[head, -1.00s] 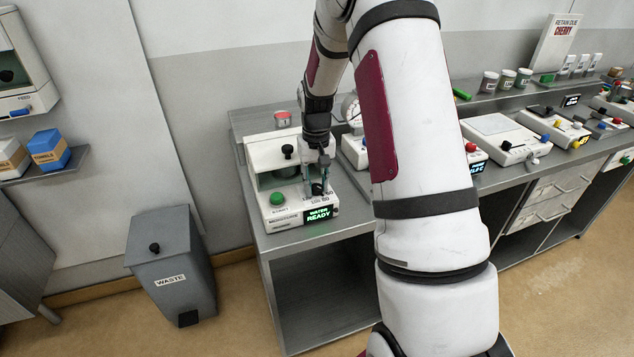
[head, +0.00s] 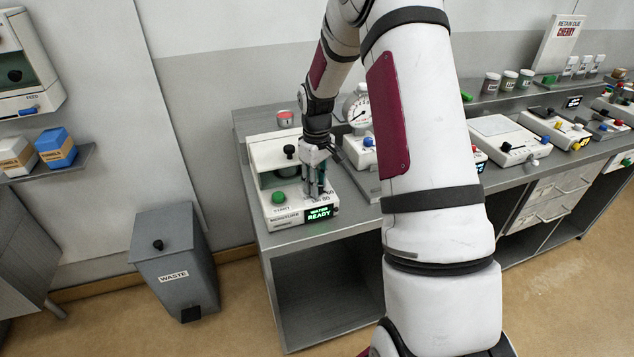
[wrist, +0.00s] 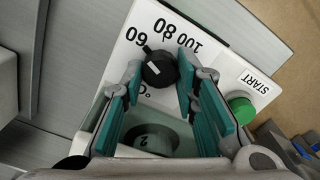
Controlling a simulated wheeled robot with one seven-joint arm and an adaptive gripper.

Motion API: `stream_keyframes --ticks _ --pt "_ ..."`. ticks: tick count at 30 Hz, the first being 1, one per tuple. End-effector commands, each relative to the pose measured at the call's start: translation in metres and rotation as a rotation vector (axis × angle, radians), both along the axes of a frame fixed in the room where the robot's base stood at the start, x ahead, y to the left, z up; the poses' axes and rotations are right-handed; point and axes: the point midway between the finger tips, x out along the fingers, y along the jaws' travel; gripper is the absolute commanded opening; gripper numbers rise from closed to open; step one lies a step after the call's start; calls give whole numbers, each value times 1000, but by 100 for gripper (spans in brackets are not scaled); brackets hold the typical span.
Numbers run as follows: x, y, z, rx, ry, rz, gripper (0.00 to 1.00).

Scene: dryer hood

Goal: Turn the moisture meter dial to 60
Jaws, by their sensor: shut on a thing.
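The moisture meter (head: 287,222) is a white box on the grey bench in the head view, with a lit green display (head: 320,213) that ends in "READY". Its dial (wrist: 158,68) is a black knob with a white mark in the wrist view. Printed numbers 60, 80 and 100 and a "°C" stand around it. A small dark tab on the knob's edge points toward the 60 (wrist: 137,38); the exact setting is hard to read. My gripper (wrist: 160,64) is shut on the dial, one teal-padded finger on each side. It also shows over the meter in the head view (head: 317,190).
The green START button (wrist: 240,107) sits beside the dial. A round opening (wrist: 150,141) lies under my fingers. A gauge (head: 357,108) stands behind to the right. A grey waste bin (head: 175,262) stands on the floor to the left.

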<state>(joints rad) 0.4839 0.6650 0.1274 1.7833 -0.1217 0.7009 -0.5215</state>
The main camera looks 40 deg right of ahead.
Motion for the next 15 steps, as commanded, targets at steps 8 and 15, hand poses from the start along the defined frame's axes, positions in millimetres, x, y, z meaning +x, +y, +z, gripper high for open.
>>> stream_keyframes --ticks 8,15 --pt "0 0 0 -1 -1 10 0" --pt "0 0 0 -1 0 10 46"
